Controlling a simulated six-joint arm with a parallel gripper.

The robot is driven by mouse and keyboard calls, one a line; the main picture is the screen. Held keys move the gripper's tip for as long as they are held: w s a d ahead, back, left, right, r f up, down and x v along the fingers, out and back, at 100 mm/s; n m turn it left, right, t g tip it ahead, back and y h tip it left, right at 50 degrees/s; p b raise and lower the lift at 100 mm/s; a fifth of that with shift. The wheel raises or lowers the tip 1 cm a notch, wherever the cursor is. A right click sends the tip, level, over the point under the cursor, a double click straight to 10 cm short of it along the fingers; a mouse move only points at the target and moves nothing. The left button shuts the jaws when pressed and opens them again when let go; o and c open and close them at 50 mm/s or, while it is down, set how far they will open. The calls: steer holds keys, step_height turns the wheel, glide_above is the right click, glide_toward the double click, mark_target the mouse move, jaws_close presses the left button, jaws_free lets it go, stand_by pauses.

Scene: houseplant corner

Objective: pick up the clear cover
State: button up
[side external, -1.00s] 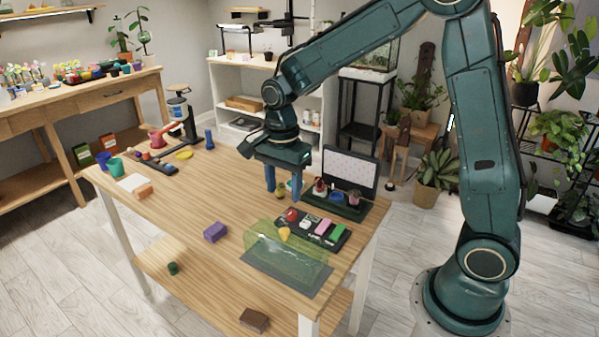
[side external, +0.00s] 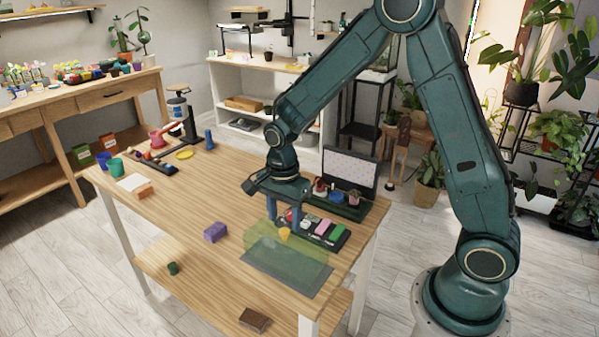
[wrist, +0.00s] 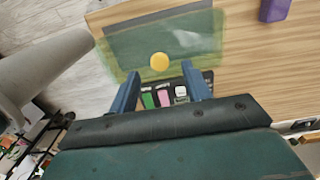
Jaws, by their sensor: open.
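The clear cover (side external: 275,250) is a see-through yellow-green box with a yellow knob (side external: 284,234) on top. It sits over a dark grey mat (side external: 292,285) near the table's front right corner. In the wrist view the cover (wrist: 130,57) lies ahead of my gripper (wrist: 160,72), with the round knob (wrist: 159,62) near the gap between the fingertips. In the side view my gripper (side external: 284,218) is open, pointing down just above and behind the knob. Nothing is between its fingers. Whether they touch the cover cannot be told.
A black tray (side external: 343,241) with coloured blocks adjoins the cover. A purple block (side external: 215,232) lies to its left. Behind stands a dark tray (side external: 352,214) with small pots and an upright dotted panel (side external: 350,172).

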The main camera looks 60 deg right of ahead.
mark_target(284, 230)
steer(key=shift+f, duration=1.8)
steer(key=shift+c, duration=0.4)
jaws_close()
